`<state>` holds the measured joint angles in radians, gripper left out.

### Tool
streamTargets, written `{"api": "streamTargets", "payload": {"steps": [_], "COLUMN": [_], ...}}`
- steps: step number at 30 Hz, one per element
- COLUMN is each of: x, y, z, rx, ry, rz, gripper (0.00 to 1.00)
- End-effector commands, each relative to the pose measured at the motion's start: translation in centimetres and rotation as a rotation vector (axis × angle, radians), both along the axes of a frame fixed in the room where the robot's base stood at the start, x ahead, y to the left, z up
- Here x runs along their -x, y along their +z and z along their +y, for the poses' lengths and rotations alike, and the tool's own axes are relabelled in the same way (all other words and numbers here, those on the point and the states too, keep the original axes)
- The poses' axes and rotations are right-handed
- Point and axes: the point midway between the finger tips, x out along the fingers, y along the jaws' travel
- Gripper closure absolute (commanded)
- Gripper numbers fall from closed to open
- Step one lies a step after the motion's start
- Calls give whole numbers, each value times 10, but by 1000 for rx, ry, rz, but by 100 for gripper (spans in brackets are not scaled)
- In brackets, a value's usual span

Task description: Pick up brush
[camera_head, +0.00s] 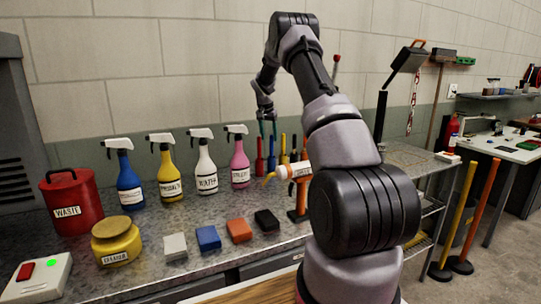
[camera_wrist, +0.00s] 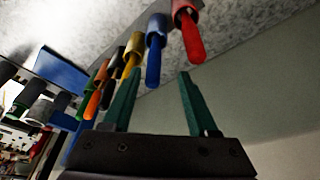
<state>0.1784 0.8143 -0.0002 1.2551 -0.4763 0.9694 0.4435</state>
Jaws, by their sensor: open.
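Several coloured handles stand in a row at the back of the bench, including a red one (camera_head: 259,156), a blue one (camera_head: 271,156) and a yellow one (camera_head: 283,146). The wrist view shows the red handle (camera_wrist: 192,38), the blue handle (camera_wrist: 154,62) and the yellow handle (camera_wrist: 131,66), each in a sleeve-like end. I cannot tell which of them is the brush. My gripper (camera_head: 268,128) is open and empty, just above the red and blue handles. In the wrist view its green fingers (camera_wrist: 158,78) are spread apart, with the blue handle beyond the gap.
Spray bottles (camera_head: 207,172) stand left of the handles. An orange-and-white labelled tool (camera_head: 298,171) stands right of them. Coloured blocks (camera_head: 208,238), a yellow jar (camera_head: 117,243) and a red waste can (camera_head: 70,200) are on the bench front and left. The wall (camera_head: 190,80) is close behind.

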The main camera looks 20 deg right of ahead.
Motion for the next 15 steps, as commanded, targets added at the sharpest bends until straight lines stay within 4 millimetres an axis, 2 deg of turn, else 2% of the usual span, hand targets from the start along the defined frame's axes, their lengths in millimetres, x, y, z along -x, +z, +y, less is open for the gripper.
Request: {"api": "streamTargets", "payload": {"steps": [5, 15], "x": [-1, -6], "y": [-12, -55], "z": [-5, -17], "rx": [0, -1], "ry": [-1, 0], "rz": [0, 1], "gripper": [41, 41]}}
